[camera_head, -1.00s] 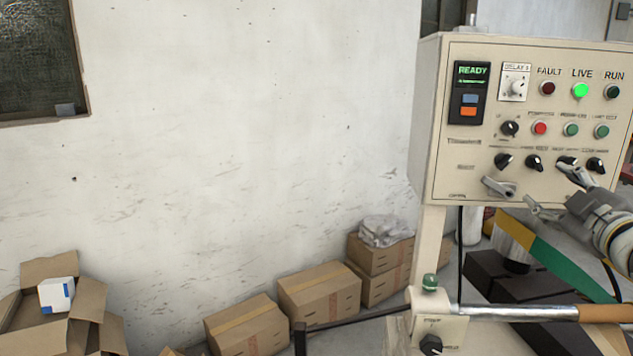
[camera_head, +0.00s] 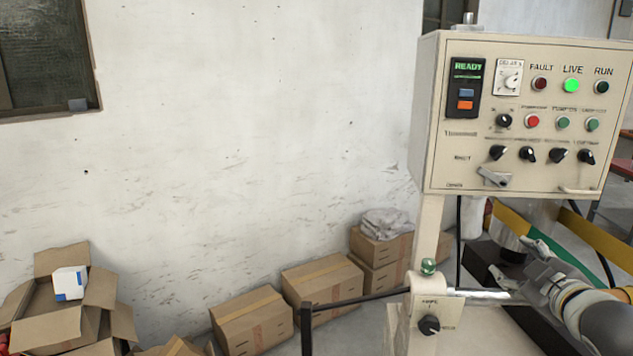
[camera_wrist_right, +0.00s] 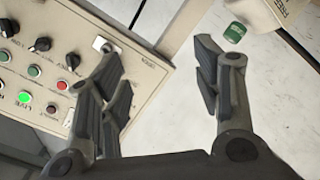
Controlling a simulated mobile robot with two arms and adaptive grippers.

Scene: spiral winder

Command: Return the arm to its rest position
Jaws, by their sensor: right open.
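My right gripper (camera_head: 517,262) is at the lower right in the head view, below the control panel (camera_head: 440,125) and clear of its knobs. In the right wrist view my right gripper (camera_wrist_right: 165,85) has its two fingers spread wide with nothing between them. The panel (camera_wrist_right: 70,30) shows at the left of the wrist view, partly behind one finger. On the panel the READY display (camera_head: 466,88) and the green LIVE lamp (camera_head: 571,86) are lit. My left gripper is in neither view.
A post with a green button (camera_head: 428,266) and a small switch box (camera_head: 438,312) stands left of my right gripper. A metal bar and a yellow-green band (camera_head: 585,240) are close by. Cardboard boxes (camera_head: 322,286) line the wall. An open carton (camera_head: 62,262) is at lower left.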

